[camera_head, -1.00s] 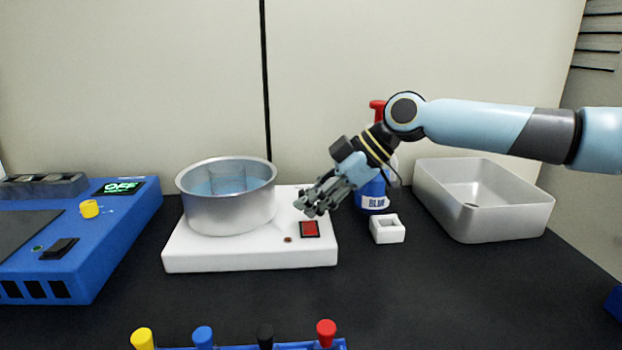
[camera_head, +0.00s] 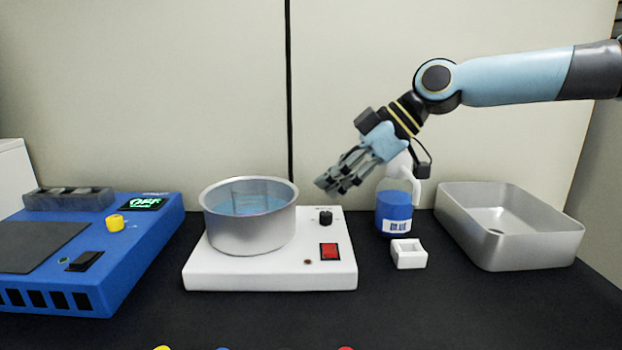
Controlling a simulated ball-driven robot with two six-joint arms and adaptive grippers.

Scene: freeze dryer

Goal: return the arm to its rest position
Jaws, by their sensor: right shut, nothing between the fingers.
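My right arm (camera_head: 510,80) comes in from the upper right. Its gripper (camera_head: 328,184) is shut and empty. It hangs above the right part of the white hot plate (camera_head: 270,276), over the black knob (camera_head: 326,217), and appears clear of it. The red switch (camera_head: 328,251) sits at the front right of the plate. A metal pot (camera_head: 250,232) with bluish liquid stands on the plate, left of the gripper. My left gripper is not in view.
A blue device (camera_head: 130,245) with a yellow knob stands at the left. Right of the plate are a blue-labelled bottle (camera_head: 394,214), partly hidden behind my gripper, a small white holder (camera_head: 409,256) and a metal basin (camera_head: 520,250).

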